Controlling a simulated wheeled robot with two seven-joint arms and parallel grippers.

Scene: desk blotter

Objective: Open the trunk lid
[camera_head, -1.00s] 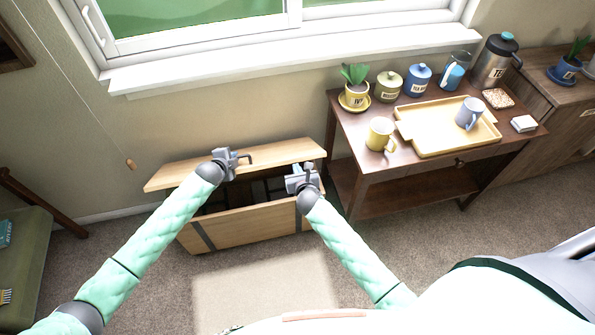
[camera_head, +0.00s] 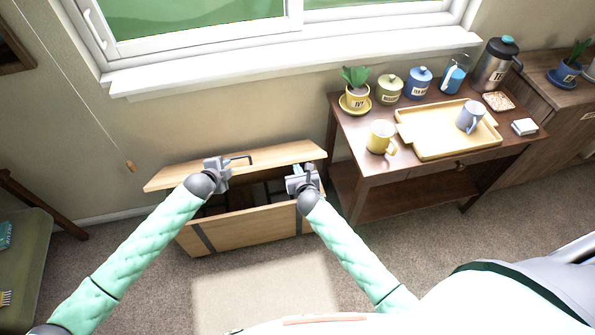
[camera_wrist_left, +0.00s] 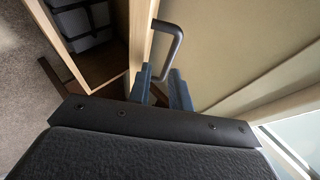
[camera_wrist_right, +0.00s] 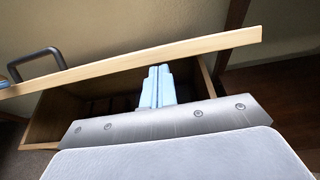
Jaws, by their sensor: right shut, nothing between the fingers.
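The wooden trunk (camera_head: 262,222) stands against the wall under the window. Its lid (camera_head: 270,155) is partly raised, with a dark gap and interior showing below it. A dark bar handle (camera_head: 240,157) is on the lid; the left wrist view shows the handle (camera_wrist_left: 179,42) just beyond my left fingers. My right gripper (camera_head: 303,178) is shut and empty at the right of the opening. In the right wrist view its fingertips (camera_wrist_right: 157,85) are close to the lid edge (camera_wrist_right: 180,52); contact is unclear.
A brown side table (camera_head: 365,170) stands right of the trunk, holding a yellow tray (camera_head: 440,140), a yellow mug (camera_head: 380,137), a potted plant (camera_head: 355,95) and jars. A green seat (camera_head: 30,255) is at far left. Carpet in front is clear.

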